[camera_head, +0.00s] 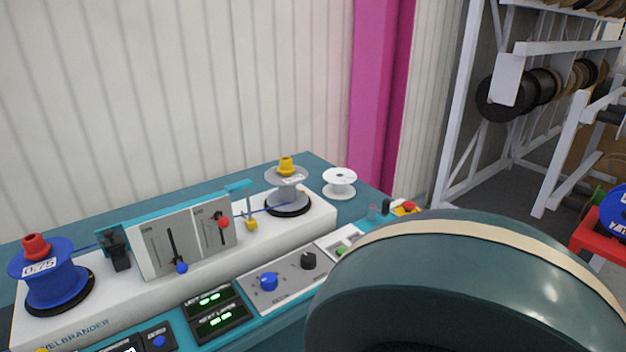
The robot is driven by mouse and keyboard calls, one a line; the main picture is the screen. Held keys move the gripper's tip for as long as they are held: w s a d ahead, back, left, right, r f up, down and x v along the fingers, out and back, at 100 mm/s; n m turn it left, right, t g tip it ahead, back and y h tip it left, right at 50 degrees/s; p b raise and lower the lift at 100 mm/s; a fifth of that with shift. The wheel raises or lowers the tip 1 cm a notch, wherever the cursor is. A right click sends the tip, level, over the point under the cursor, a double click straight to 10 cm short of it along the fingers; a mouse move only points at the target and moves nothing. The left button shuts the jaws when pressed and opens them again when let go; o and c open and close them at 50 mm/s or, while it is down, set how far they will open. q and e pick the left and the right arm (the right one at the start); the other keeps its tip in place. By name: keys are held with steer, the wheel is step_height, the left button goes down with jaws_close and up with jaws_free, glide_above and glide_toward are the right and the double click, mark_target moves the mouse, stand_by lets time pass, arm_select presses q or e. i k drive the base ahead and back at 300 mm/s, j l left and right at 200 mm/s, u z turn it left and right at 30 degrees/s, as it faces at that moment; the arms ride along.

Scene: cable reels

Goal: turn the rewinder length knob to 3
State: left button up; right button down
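The rewinder (235,262) is a long white machine on a teal bench. On its sloped front panel sit a blue knob (268,281) and, to its right, a black knob (308,260). Their markings are too small to read, so I cannot tell which is the length knob or where it points. Two displays (221,320) with green digits lie left of the knobs; the digits are unreadable. Neither of my grippers is in view, and nothing touches the knobs.
A blue reel (48,278) marked 0.75 stands at the left and a grey reel (287,190) at the right. Two levers, blue (181,267) and red (223,222), rise from the upright panel. A white spool (339,182) lies behind. The lower right is blocked from sight.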

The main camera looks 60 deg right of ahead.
mark_target(269, 282)
steer(key=z, duration=1.8)
